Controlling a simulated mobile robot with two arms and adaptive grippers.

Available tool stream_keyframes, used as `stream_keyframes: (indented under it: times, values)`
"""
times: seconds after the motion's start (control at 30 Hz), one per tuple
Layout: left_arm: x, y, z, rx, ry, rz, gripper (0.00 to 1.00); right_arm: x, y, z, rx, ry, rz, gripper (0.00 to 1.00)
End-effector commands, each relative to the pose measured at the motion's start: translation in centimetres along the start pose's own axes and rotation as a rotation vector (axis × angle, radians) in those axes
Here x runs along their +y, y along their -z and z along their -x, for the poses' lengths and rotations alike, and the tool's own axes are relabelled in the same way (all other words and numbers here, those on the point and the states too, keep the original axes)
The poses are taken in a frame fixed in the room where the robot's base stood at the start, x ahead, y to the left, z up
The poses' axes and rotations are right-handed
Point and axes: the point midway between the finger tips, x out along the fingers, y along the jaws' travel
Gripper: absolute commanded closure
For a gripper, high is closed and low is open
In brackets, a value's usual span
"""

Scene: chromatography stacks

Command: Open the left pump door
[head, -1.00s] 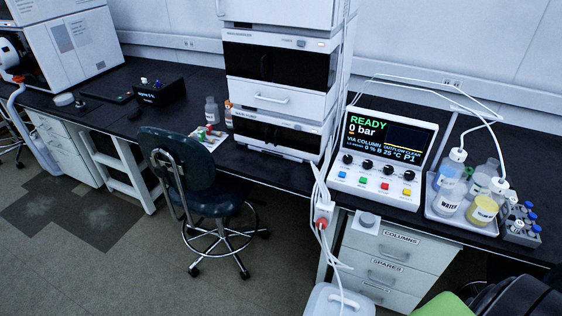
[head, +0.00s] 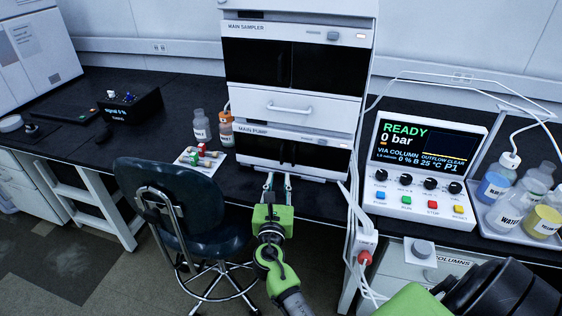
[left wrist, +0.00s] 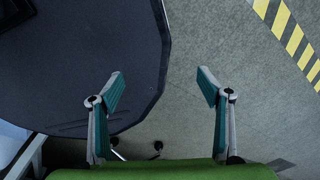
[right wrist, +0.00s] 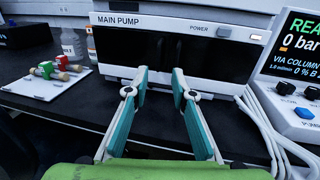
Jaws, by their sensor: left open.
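The unit labelled MAIN PUMP (head: 322,136) is the lowest in the stack in the head view. Its dark front has a left pump door (head: 256,149) and a right one, both looking closed; the left door also shows in the right wrist view (right wrist: 123,47). My right gripper (head: 278,178) is just in front of and below the pump front. In the right wrist view (right wrist: 159,76) its fingertips are apart with nothing between them. They overlap the lower middle of the doors; contact cannot be told.
A dark office chair (head: 175,190) stands before the bench, left of my right arm. Bottles (head: 201,127) and a white card with small fittings (head: 200,158) lie left of the pump. A control console (head: 425,165) and white cables (head: 357,205) are on the right.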

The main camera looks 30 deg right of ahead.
Motion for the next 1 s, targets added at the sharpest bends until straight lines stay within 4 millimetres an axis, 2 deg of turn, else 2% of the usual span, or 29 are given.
stream_keyframes:
  times: [0.03,0.17,0.3,0.5,0.67,0.93,0.97,1.0]
  values:
    - [-0.1,-0.4,-0.4,-0.005,0.001,-0.001,0.29,0.0,0.1,-1.3,-0.003,0.001,-0.002,0.77]
    - [-0.2,-0.5,-1.0,-0.005,0.003,-0.002,0.29,0.1,0.2,-4.2,-0.002,0.001,-0.002,0.77]
    - [-0.5,0.8,-1.8,0.013,0.005,-0.002,0.29,0.1,0.3,-7.0,0.000,0.000,-0.003,0.77]
    - [-0.7,2.5,-2.5,0.040,0.008,-0.002,0.29,0.1,0.3,-9.7,0.001,0.000,-0.004,0.77]
    - [-0.7,2.1,-2.7,0.034,0.008,-0.001,0.29,0.1,0.2,-10.6,0.002,-0.002,-0.004,0.77]
    - [-0.6,1.0,-2.7,0.019,0.007,-0.001,0.29,0.1,0.1,-10.7,0.002,-0.002,-0.003,0.77]
    - [-0.6,1.0,-2.7,0.018,0.007,-0.001,0.29,0.1,0.1,-10.7,0.002,-0.002,-0.003,0.82]
    - [-0.6,1.0,-2.7,0.017,0.007,-0.001,0.29,0.1,0.1,-10.7,0.002,-0.002,-0.003,0.92]
